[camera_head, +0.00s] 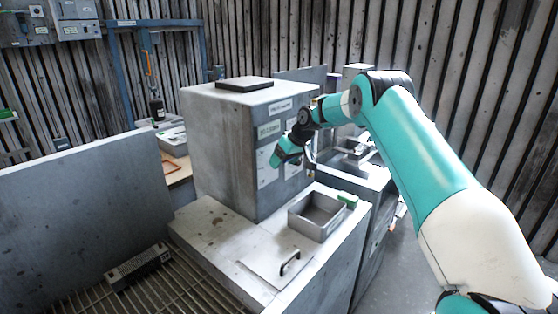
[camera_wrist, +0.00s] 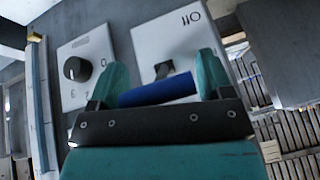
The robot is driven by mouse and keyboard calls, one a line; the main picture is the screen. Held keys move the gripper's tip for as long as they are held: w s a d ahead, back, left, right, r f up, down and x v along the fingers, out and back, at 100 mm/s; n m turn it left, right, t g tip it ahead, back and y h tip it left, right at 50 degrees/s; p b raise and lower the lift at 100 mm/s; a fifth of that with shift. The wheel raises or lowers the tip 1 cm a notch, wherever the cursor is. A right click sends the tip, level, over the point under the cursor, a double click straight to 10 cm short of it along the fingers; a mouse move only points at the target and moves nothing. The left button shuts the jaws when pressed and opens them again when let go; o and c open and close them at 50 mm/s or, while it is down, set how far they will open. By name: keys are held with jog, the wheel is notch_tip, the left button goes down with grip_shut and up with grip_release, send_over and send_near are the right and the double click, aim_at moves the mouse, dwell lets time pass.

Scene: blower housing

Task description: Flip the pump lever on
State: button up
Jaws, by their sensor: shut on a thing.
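The lever's blue grip (camera_wrist: 158,91) lies between my gripper's two teal fingers in the wrist view, tilted slightly up to the right. Behind it a short dark stem (camera_wrist: 164,70) comes out of a white plate (camera_wrist: 180,40) with dark marks at its top. My gripper (camera_wrist: 162,66) is shut on the blue grip. In the head view my gripper (camera_head: 289,150) is at the right-hand face of the grey housing (camera_head: 222,140), and the lever is hidden there.
A plate with a black round knob (camera_wrist: 77,69) is left of the lever plate. A flat dark pad (camera_head: 244,84) tops the housing.

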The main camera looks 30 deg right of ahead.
jog(key=shift+a, duration=0.4)
jog(key=o, duration=1)
jog(key=shift+c, duration=0.2)
jog(key=shift+o, duration=0.9)
jog(key=shift+a, duration=0.15)
jog(key=shift+d, duration=0.2)
jog(key=shift+d+r, duration=0.1)
jog(key=shift+s+d+r, duration=0.1)
jog(key=shift+d+r, duration=0.05)
jog(key=shift+r, duration=0.05)
jog(key=b+v, duration=0.3)
jog(key=v, duration=1.4)
jog(key=shift+f, duration=0.15)
